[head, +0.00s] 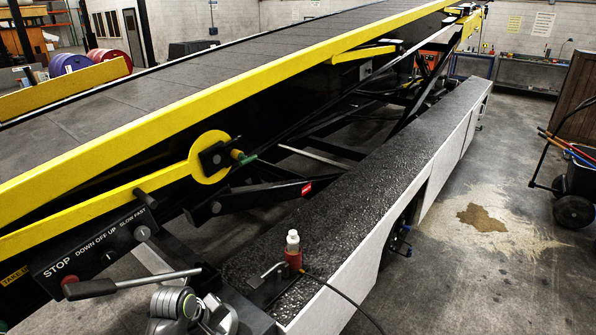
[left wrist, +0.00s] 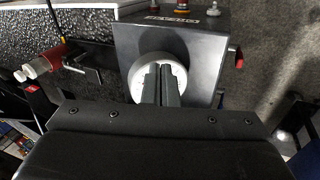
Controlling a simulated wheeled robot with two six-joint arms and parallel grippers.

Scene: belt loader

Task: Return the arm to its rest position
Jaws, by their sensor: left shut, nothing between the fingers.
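In the left wrist view my left gripper (left wrist: 161,85) has its two dark fingers pressed together with nothing between them. The fingers overlap a pale round part (left wrist: 140,72) in front of a grey panel (left wrist: 204,60). I cannot tell whether they touch it. Parts of my own arm show at the bottom of the head view, but the left fingertips cannot be made out there. My right gripper is in neither view.
A belt loader with yellow rails (head: 330,60) fills the left and middle. Its control panel (head: 100,250) is at lower left.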

